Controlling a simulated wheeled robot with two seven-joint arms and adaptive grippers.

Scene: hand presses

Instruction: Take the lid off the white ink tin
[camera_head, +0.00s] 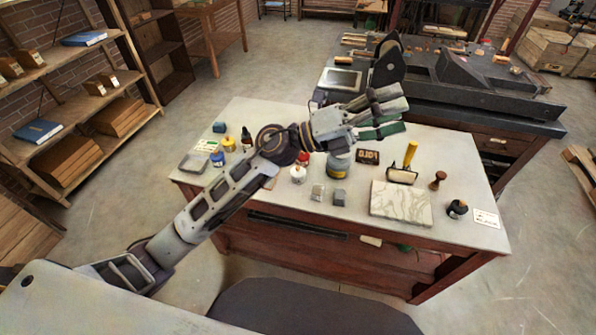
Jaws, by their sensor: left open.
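The white ink tin (298,174) stands upright near the front edge of the pale-topped table, just right of my left forearm. Its top looks closed, but the lid is too small to make out clearly. My left gripper (398,108) is open and empty. It is raised above the back part of the table, up and to the right of the white tin, with its fingers pointing right and apart from the tin. My right gripper is out of view.
A red tin (303,158) is close behind the white one, partly hidden by my arm. Blue (216,156) and yellow (229,143) tins stand to the left. A yellow-handled brayer (405,168) and a marbled slab (401,203) lie right. A dark press (450,85) stands behind.

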